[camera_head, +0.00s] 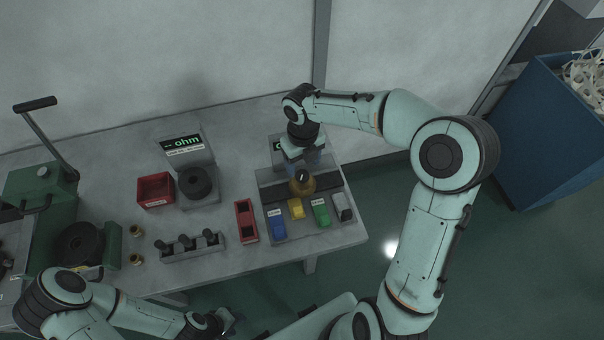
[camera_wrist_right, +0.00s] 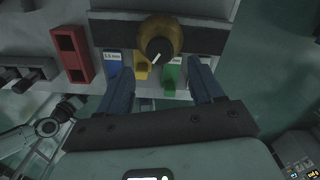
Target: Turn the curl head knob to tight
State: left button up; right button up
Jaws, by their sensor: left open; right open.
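The knob, brass with a black cap and a white pointer line (camera_head: 302,183), sits on the grey device (camera_head: 265,175) at the right end of the bench. In the right wrist view the knob (camera_wrist_right: 160,38) is at the top centre, its white line towards the lower left. My right gripper (camera_head: 308,158) is above the device, just behind the knob in the head view. In the wrist view its two fingers (camera_wrist_right: 160,75) are spread apart with nothing held; I cannot tell their height over the knob. My left gripper (camera_head: 228,318) is open and empty at the bottom, off the bench.
Blue (camera_head: 278,228), yellow (camera_head: 296,209), green (camera_head: 321,214) and grey blocks line the device's front. A red bin (camera_head: 246,222) stands to their left.

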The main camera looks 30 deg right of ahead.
aim_at(302, 174)
notch_tip(302, 174, down, 7)
jog(key=shift+w+r+b, duration=0.15)
jog(key=shift+b, duration=0.2)
pick_arm(q)
jog(key=shift+s+f, duration=0.4)
jog(key=shift+f, duration=0.2)
pick_arm(e)
jog(key=c, duration=1.1)
jog(key=shift+o, duration=0.2)
